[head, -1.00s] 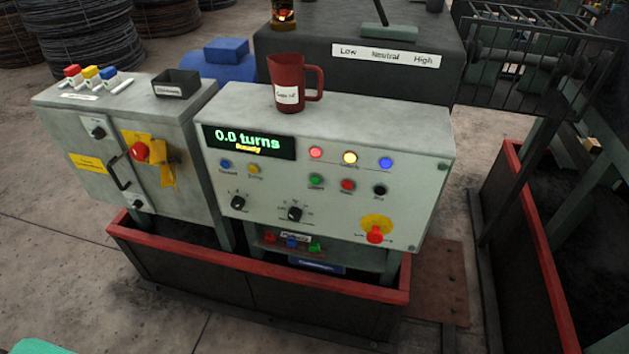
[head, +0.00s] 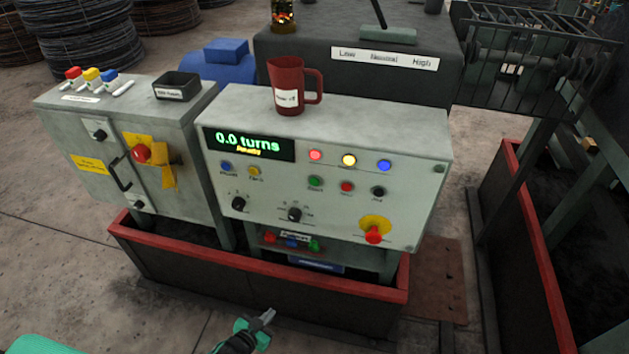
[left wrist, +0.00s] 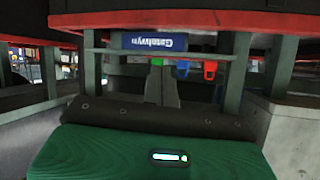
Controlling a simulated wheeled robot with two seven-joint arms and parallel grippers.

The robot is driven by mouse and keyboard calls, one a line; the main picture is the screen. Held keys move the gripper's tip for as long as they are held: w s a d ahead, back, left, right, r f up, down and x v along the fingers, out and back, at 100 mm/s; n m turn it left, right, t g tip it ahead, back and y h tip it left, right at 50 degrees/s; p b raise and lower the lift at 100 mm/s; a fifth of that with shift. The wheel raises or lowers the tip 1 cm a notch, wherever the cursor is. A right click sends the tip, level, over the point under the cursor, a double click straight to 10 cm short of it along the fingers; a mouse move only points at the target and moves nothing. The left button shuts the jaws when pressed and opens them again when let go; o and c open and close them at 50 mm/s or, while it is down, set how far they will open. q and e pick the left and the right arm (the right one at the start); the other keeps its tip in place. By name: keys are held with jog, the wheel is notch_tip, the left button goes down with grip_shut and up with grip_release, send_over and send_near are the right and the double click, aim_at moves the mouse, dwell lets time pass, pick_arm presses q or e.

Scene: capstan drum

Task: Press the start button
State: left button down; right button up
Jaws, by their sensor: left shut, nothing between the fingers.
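The grey control console (head: 225,200) has a display reading "0.0 turns". A green button (head: 315,181) sits in the middle of its front, left of a red button (head: 347,187) and a black one (head: 378,191). The small label under the green button seems to read "Start", but is blurred. My left gripper (head: 268,315) is shut and empty, low in front of the console and below the red-rimmed trough. In the left wrist view its fingers (left wrist: 161,75) are together, with the console's underside beyond. My right gripper is not in view.
A red emergency-stop knob (head: 374,235) on a yellow disc is at the console's lower right. A red mug (head: 288,85) stands on top. The red-rimmed trough (head: 250,273) surrounds the console's base. A grey cabinet (head: 70,130) stands to the left.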

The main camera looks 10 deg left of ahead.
pick_arm(q)
jog(key=w+d+r+m+t+h, duration=0.15)
jog(key=w+r, duration=0.25)
jog(key=r, duration=0.6)
jog(key=w+d+r+m+t+h, duration=0.1)
jog(key=w+d+r+t+h, duration=0.3)
jog(key=r, duration=0.5)
jog(key=d+r+m+h+p, duration=0.1)
jog(key=r+m+h, duration=0.1)
jog(key=r, duration=0.7)
jog(key=w+d+r+m+h, duration=0.1)
jog(key=r+h, duration=0.3)
jog(key=r, duration=0.6)
jog(key=shift+d+m+p, duration=0.35)
jog(key=shift+d, duration=0.35)
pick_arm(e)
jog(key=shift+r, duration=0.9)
pick_arm(q)
jog(key=shift+w+f, duration=0.1)
jog(key=b, duration=0.4)
send_near(315, 182)
jog(key=shift+w+d+r, duration=1.3)
jog(key=shift+d+r, duration=0.45)
jog(key=shift+d, duration=0.55)
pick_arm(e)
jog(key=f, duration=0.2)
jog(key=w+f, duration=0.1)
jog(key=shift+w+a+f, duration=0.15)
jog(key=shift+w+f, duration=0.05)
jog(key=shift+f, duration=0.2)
